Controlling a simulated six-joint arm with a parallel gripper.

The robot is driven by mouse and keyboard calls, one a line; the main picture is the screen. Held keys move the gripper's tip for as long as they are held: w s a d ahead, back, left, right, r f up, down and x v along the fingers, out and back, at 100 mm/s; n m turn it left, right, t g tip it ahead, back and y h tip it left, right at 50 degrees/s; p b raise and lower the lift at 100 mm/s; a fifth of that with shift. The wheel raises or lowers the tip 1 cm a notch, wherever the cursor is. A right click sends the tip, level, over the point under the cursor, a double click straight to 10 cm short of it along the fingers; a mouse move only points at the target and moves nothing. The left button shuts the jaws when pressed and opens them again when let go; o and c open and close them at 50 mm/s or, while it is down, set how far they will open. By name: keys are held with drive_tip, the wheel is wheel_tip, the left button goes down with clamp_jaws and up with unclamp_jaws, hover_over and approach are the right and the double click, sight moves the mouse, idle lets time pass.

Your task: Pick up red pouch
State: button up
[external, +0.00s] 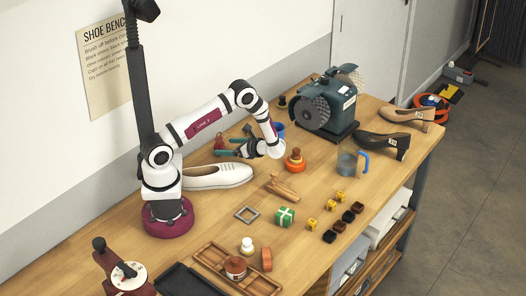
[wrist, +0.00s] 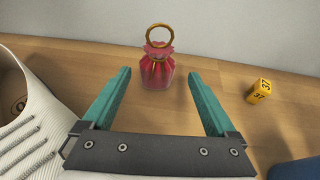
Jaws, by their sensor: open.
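The red pouch (wrist: 157,72) stands upright on the wooden bench near the wall in the wrist view. It has a gathered neck and a gold ring on top. In the external view the pouch (external: 220,143) shows small, close beside my gripper's fingers. My gripper (wrist: 161,78) is open and empty, with its two teal fingers spread apart to the left and right of the pouch as seen from the wrist. In the external view my gripper (external: 226,147) points left, low over the bench. I cannot tell how far the pouch lies between the fingers.
A white shoe (external: 217,176) lies close in front of the gripper, and shows at left in the wrist view (wrist: 32,125). A blue cup (external: 278,128) and the orange-based stopper (external: 295,162) are nearby. The wall (wrist: 230,25) is behind.

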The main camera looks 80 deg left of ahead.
sight(222, 146)
drive_tip(key=x, duration=0.4)
drive_tip(key=shift+s+r, duration=0.2)
drive_tip(key=shift+s, duration=0.15)
drive_tip(key=c, duration=1.4)
drive_tip(key=shift+c, duration=0.2)
